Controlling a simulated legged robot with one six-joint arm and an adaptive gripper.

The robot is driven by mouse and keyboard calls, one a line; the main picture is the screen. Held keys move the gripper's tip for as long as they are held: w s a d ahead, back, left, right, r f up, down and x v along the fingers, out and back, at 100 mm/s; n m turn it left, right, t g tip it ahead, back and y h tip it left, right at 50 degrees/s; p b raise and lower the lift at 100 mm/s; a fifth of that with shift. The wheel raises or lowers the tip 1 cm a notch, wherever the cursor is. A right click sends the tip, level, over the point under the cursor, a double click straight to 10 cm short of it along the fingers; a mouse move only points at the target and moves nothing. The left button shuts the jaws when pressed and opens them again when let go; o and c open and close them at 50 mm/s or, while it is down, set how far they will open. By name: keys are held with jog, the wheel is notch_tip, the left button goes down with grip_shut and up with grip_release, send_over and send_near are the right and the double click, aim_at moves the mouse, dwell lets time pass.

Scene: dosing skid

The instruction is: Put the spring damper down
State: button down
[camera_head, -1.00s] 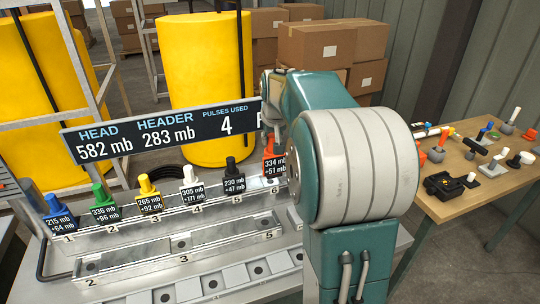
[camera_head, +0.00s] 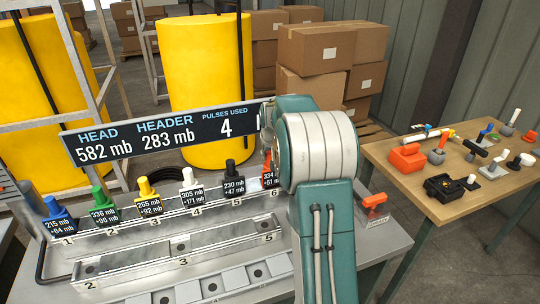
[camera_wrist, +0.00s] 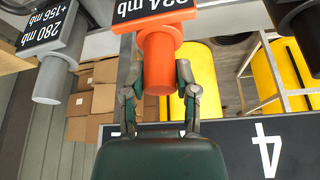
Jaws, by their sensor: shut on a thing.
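The piece in my gripper (camera_wrist: 158,88) is orange, with a round stem and a black label reading 334 mb; I take it as the spring damper (camera_wrist: 163,60). In the wrist view the two fingers close on either side of its stem. In the head view a sliver of the orange damper (camera_head: 266,168) and its label show by the mark 6, at the end of the row.
A black piece (camera_head: 233,180) stands beside it on the left, then white, yellow, green and blue ones. A grey labelled piece (camera_wrist: 50,75) is on its other side. A sign (camera_head: 160,135) stands behind the row. An orange handle (camera_head: 375,203) is right of my arm.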

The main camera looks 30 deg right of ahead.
jog(key=shift+c, duration=1.9)
grip_release()
jog(key=v, duration=1.2)
jog(key=s+a+r+n, duration=0.1)
jog(key=s+a+r, duration=0.1)
jog(key=s+a, duration=0.55)
jog(key=s+a+r+n, duration=0.25)
jog(key=s+a, duration=0.25)
jog(key=a, duration=0.5)
jog(key=s+a+f+n+y, duration=0.1)
jog(key=s+a, duration=0.3)
jog(key=s, duration=0.4)
jog(key=s+a+f+t+y, duration=0.1)
jog(key=s+a+f, duration=0.3)
jog(key=s, duration=0.4)
jog(key=shift+a+f+n, duration=0.25)
jog(key=shift+n, duration=0.1)
